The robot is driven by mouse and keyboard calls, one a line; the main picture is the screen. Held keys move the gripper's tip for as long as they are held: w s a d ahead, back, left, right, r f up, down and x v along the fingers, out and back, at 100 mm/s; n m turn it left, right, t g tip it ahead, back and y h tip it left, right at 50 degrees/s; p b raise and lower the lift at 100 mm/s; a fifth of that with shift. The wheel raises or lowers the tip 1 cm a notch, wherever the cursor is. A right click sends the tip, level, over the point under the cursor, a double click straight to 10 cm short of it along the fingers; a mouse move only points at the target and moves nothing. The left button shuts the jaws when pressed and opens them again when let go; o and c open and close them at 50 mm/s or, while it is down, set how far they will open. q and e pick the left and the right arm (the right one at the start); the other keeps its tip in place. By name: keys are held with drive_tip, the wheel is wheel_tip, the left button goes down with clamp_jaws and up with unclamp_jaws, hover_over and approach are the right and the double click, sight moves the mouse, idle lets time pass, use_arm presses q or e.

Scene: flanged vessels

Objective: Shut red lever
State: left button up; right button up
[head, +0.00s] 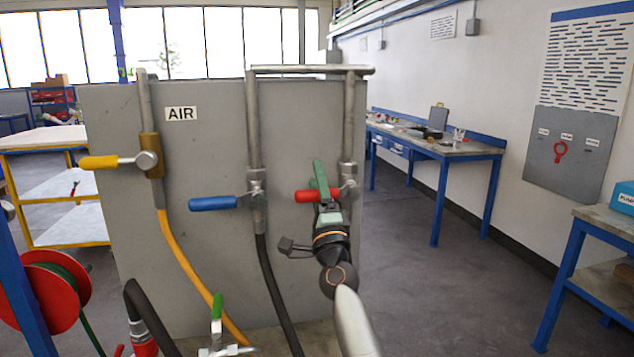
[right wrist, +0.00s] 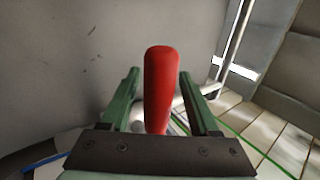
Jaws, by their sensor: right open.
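The red lever (head: 310,196) sticks out to the left, roughly level, from a valve on the right-hand vertical pipe of the grey panel. In the right wrist view the red handle (right wrist: 161,85) stands between the two green fingers of my right gripper (right wrist: 158,80), with a gap on each side. In the head view my right gripper (head: 321,178) is at the lever, its fingers crossing in front of the handle near the valve. The gripper is open. It hides part of the valve and the lower pipe. My left gripper is not in view.
A blue lever (head: 213,203) and a yellow lever (head: 100,162) also point left on the grey panel (head: 205,155). A red hose reel (head: 48,292) stands at lower left. A workbench (head: 445,150) is behind at right, with open floor between.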

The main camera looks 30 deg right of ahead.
drive_tip(key=v, duration=1.2)
drive_tip(key=shift+s, duration=0.2)
